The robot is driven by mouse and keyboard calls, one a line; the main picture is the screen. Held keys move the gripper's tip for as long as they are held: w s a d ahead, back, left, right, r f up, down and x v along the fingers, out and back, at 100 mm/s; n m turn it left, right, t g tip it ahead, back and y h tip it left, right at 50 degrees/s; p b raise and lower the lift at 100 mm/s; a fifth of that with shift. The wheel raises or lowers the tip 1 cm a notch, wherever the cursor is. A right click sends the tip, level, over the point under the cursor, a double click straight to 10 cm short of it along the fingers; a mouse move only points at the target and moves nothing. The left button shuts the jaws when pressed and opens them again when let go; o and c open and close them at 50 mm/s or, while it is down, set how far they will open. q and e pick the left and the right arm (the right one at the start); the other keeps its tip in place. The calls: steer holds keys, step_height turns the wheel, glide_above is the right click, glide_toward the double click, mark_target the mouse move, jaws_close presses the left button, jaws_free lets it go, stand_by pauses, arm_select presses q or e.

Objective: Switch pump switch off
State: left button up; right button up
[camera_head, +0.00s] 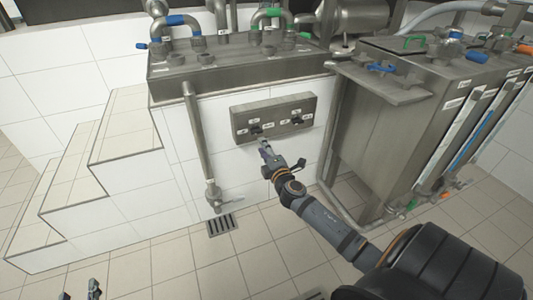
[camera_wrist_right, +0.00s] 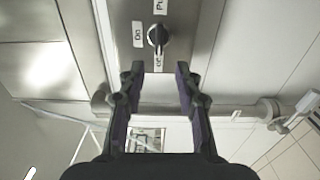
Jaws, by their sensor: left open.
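The switch panel (camera_head: 284,113) is a grey metal box on the white tiled wall, with two dark knobs and small white labels. The left knob (camera_head: 256,131) is just above my right gripper (camera_head: 265,145). In the right wrist view a black knob (camera_wrist_right: 157,36) stands beyond the fingertips, beside an "On" label (camera_wrist_right: 138,34) and a partly cut-off "Pu" label (camera_wrist_right: 160,6). Its pale pointer faces the lower label, which it partly covers. My right gripper (camera_wrist_right: 158,72) is open and empty, apart from the knob. My left gripper (camera_head: 80,292) is open at the bottom-left edge, far from the panel.
A vertical pipe (camera_head: 197,135) runs down left of the panel. A steel tank (camera_head: 385,135) stands to the right, with a pipe near its edge. White steps (camera_head: 115,150) rise at left. The tiled floor in front is clear around a drain (camera_head: 221,225).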

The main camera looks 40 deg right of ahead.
steer(key=v, duration=0.3)
steer(key=shift+s+a, duration=0.1)
steer(key=shift+s, duration=0.25)
